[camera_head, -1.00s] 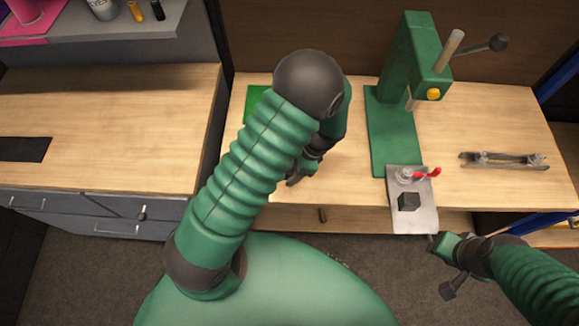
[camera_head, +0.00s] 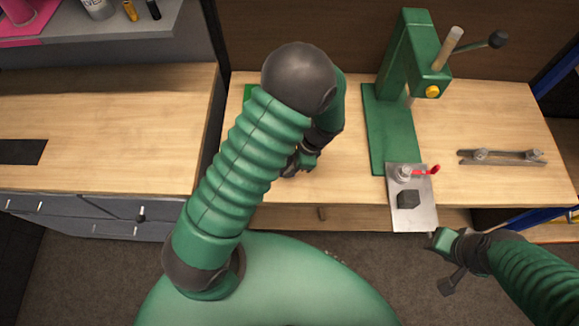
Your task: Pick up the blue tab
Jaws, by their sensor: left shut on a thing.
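My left gripper (camera_head: 290,167) is over the front part of the wooden workbench, left of the green press. It is small and partly covered by my own arm. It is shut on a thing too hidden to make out. I see no blue tab in the head view; my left arm covers part of the bench. My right gripper (camera_head: 441,262) is at the lower right, in front of the bench edge, just below the metal plate; its jaw opening is unclear.
A green press (camera_head: 388,120) stands on the bench (camera_head: 490,115). A metal plate (camera_head: 425,215) with a dark block (camera_head: 408,199) and a red-handled clamp (camera_head: 430,170) overhangs the front edge. A metal bar (camera_head: 505,157) lies right.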

